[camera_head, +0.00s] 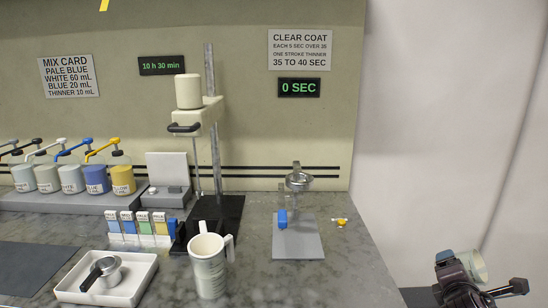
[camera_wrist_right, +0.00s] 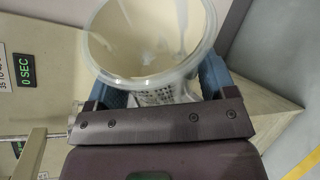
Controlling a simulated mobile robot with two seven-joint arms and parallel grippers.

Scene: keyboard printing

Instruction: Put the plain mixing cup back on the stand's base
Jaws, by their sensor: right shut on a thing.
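My right gripper (camera_head: 455,268) is at the lower right of the head view, off the bench's right side. It is shut on a pale, translucent cup (camera_head: 478,265). In the right wrist view the cup (camera_wrist_right: 148,68) sits between the blue fingers (camera_wrist_right: 160,88), its mouth showing, with small dark printing on its wall. I cannot tell whether it holds liquid. The stand (camera_head: 212,120) is a grey post with a cream mixer head, and its black base (camera_head: 230,210) lies on the bench. My left gripper is not in view.
A white handled jug (camera_head: 208,268) stands in front of the stand's base. A strip rack (camera_head: 140,240) and a white tray (camera_head: 140,285) with a small metal cup are to its left. A grey plate (camera_head: 300,240) with a metal cup on a support is to its right.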

